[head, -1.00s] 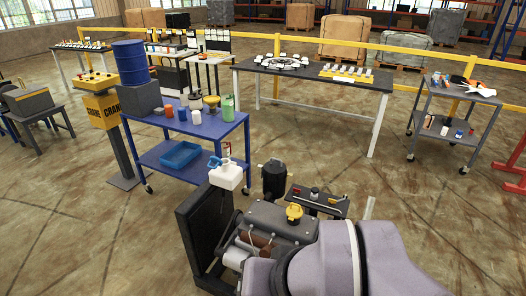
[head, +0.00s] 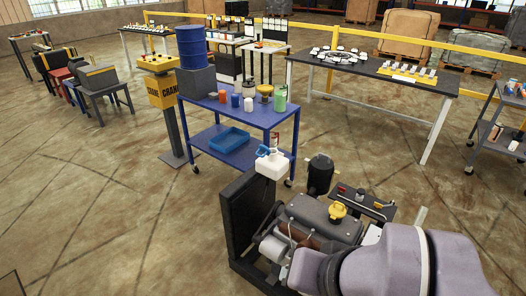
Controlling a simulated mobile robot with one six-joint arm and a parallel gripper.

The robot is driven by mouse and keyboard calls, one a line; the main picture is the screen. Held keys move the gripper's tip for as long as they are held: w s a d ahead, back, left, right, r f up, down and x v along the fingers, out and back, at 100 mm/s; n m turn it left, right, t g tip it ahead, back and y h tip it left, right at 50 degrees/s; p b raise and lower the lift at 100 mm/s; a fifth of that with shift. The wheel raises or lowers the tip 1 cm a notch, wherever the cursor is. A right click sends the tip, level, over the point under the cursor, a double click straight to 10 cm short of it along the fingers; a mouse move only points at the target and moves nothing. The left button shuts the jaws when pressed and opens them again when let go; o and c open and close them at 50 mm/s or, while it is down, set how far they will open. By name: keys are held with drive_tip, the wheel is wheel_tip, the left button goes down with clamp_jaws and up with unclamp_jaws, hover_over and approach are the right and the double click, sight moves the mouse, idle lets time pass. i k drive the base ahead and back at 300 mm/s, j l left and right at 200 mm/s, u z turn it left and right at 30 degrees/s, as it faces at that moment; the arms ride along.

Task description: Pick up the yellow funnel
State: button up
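What looks like the yellow funnel (head: 264,90) stands on the top shelf of the blue cart (head: 228,108), among containers. It is small here, and I cannot make out its full shape. It stands just left of a green jug (head: 280,99). A large link of my arm fills the lower right of the head view. My gripper is not in view, so its state and its distance from the funnel are hidden.
A generator-like machine (head: 318,219) with a yellow cap and a white jug (head: 271,165) stand between me and the cart. A blue barrel (head: 191,46) on a grey block takes the cart's left end. A yellow crane post (head: 162,90) stands left; open floor lies front left.

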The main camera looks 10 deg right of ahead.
sight(265, 94)
drive_tip(key=i+j+u, duration=0.15)
drive_tip(key=i+u, duration=0.7)
drive_tip(key=i+l+u, duration=0.15)
drive_tip(key=i+u, duration=0.3)
drive_tip(key=i+j+z, duration=0.2)
drive_tip(key=i+j, duration=0.15)
drive_tip(key=i, duration=0.4)
drive_tip(key=i+j+z, duration=0.2)
drive_tip(key=i+j, duration=0.25)
drive_tip(key=i, duration=0.3)
drive_tip(key=i+j+z, duration=0.15)
drive_tip(key=i+j, duration=0.4)
drive_tip(key=i, duration=0.15)
drive_tip(key=i+l+z, duration=0.2)
drive_tip(key=z, duration=0.2)
drive_tip(key=i+l+z, duration=0.1)
drive_tip(key=z, duration=0.35)
drive_tip(key=i+z, duration=0.6)
drive_tip(key=z, duration=0.2)
drive_tip(key=i+j+z, duration=0.2)
drive_tip(key=z, duration=0.25)
drive_tip(key=i+l+u, duration=0.6)
drive_tip(key=l+u, duration=0.3)
drive_tip(key=l, duration=0.2)
